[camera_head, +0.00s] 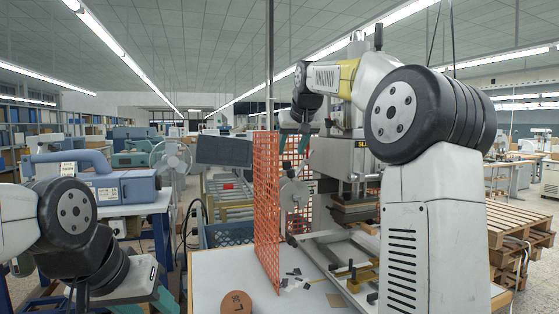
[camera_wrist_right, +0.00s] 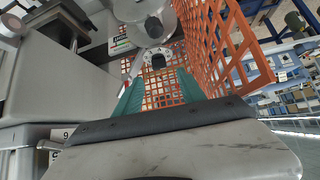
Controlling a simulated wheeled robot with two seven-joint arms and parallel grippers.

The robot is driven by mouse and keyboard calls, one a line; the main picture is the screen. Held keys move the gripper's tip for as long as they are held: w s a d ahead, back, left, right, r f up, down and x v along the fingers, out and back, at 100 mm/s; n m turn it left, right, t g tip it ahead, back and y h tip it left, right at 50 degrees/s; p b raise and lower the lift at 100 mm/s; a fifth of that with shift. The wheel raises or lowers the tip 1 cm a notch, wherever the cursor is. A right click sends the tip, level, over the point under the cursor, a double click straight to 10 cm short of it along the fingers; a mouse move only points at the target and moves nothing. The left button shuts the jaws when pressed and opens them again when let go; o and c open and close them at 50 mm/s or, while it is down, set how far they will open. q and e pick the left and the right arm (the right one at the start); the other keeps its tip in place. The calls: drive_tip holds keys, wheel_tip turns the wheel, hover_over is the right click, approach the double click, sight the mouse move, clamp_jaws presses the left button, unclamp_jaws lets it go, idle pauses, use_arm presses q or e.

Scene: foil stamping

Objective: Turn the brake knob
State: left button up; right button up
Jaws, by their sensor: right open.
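My right gripper (camera_head: 303,128) is raised in front of the stamping machine, beside the orange mesh guard, with its teal fingers pointing down. In the right wrist view the right gripper (camera_wrist_right: 157,78) is open and empty. A small round pale part with dark marks (camera_wrist_right: 157,58) shows between and beyond its fingertips. A silver disc (camera_wrist_right: 150,12) with a small round hub is above it; the disc also shows in the head view (camera_head: 297,192). I cannot tell for sure which part is the brake knob. My left gripper (camera_head: 158,298) is low at the left, partly cut off.
The orange mesh guard (camera_head: 267,200) stands upright close to the right gripper. The stamping machine (camera_head: 340,160) is right of it. A white table (camera_head: 220,275) holds a round brown piece (camera_head: 237,302) and dark scraps (camera_head: 294,279). A blue crate (camera_head: 228,234) stands behind.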

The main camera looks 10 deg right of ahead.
sight(288, 169)
drive_tip(key=x, duration=0.6)
clamp_jaws()
